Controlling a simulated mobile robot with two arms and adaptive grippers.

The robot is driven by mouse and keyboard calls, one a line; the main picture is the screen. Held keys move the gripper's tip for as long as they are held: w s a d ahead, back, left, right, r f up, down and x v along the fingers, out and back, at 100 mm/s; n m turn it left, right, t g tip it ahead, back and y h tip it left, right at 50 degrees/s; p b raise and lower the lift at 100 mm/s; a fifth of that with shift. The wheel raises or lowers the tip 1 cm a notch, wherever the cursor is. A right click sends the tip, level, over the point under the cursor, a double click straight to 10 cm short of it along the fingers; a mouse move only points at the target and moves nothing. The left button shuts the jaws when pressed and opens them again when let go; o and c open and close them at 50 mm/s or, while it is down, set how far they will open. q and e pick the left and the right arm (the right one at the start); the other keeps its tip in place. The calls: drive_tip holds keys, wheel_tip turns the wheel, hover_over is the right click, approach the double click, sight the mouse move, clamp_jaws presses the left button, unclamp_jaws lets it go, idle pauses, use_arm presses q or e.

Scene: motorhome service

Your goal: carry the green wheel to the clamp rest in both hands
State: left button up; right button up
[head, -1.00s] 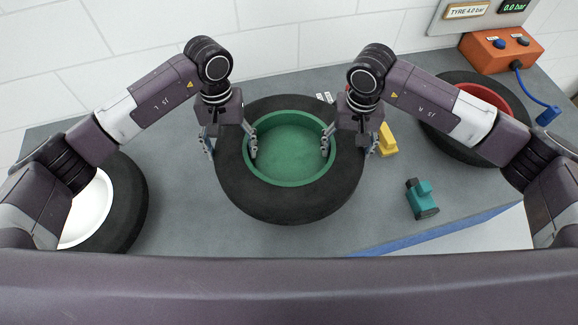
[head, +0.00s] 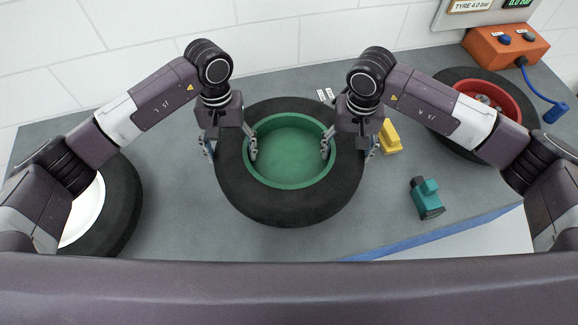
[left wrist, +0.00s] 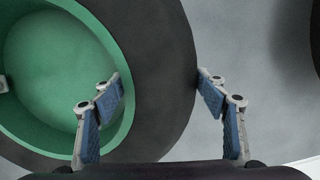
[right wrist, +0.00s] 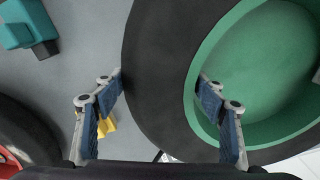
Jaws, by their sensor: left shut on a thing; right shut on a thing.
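The green wheel (head: 291,155) is a black tyre around a deep green rim, in the middle of the head view. My left gripper (head: 229,148) is shut on its left side, one finger inside the rim and one outside the tyre. My right gripper (head: 348,150) is shut on its right side in the same way. Both wrist views show the fingers astride the tyre wall, at the left gripper (left wrist: 160,90) and the right gripper (right wrist: 160,85). The wheel looks level. I cannot tell how far it is above the bench. I cannot make out the clamp rest for certain.
A white-rimmed wheel (head: 118,210) lies at the left and a red-rimmed wheel (head: 443,134) at the right. A yellow block (head: 390,138) and a teal block (head: 427,199) sit on the grey bench (head: 190,235). An orange box (head: 503,47) with a blue hose stands behind.

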use_arm(q)
drive_tip(key=shift+a+f+b, duration=0.15)
drive_tip(key=shift+f+b, duration=0.5)
drive_tip(key=shift+b, duration=0.05)
use_arm(e)
drive_tip(key=shift+w+d+f, duration=0.1)
drive_tip(key=shift+w+f, duration=0.05)
drive_tip(key=shift+f, duration=0.5)
use_arm(q)
drive_tip(key=o, duration=1.8)
drive_tip(key=shift+f, duration=0.15)
drive_tip(key=shift+c, duration=0.2)
use_arm(e)
drive_tip(key=o, duration=1.7)
drive_tip(key=shift+d+f, duration=0.1)
use_arm(q)
drive_tip(key=shift+o, duration=1.4)
drive_tip(key=shift+s, duration=0.15)
use_arm(e)
drive_tip(key=o, duration=0.3)
drive_tip(key=shift+s, duration=0.2)
use_arm(q)
drive_tip(key=shift+o, duration=0.3)
drive_tip(key=shift+s, duration=0.1)
use_arm(e)
drive_tip(key=shift+o, duration=0.3)
drive_tip(key=shift+s, duration=0.15)
use_arm(q)
drive_tip(key=shift+r, duration=0.2)
